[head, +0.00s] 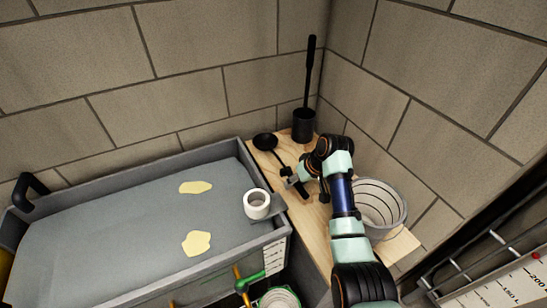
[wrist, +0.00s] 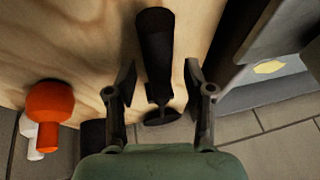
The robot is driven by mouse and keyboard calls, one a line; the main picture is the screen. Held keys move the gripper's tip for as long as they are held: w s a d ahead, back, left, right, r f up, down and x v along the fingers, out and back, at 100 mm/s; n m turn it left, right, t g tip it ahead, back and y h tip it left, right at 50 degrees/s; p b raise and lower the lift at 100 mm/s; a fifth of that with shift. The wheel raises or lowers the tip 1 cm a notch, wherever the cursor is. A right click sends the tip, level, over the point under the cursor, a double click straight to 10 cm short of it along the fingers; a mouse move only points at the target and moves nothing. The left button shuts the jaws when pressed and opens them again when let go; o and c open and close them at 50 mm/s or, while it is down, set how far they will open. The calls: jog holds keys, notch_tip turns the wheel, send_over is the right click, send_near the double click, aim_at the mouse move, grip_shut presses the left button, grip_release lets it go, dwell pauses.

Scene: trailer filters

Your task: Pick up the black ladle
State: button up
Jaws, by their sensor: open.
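The black ladle (head: 265,142) lies on the wooden board, its round bowl toward the back wall and its handle running forward to my gripper (head: 291,181). In the wrist view my gripper (wrist: 160,72) is open, with one finger on each side of a dark handle-like piece (wrist: 155,45) that appears to be the ladle's handle. Gaps show on both sides of it there, so the fingers look apart from it.
A black cup-shaped thing with a tall upright handle (head: 303,125) stands in the corner. A white bucket (head: 380,205) is right of my arm. The grey tray (head: 130,220) with a white tape roll (head: 257,204) is left. An orange knob (wrist: 50,102) shows in the wrist view.

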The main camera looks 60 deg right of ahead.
jog(key=shift+w+d+f, duration=0.1)
jog(key=shift+w+f, duration=0.2)
jog(key=shift+f, duration=0.05)
grip_shut()
jog(key=shift+r, duration=0.15)
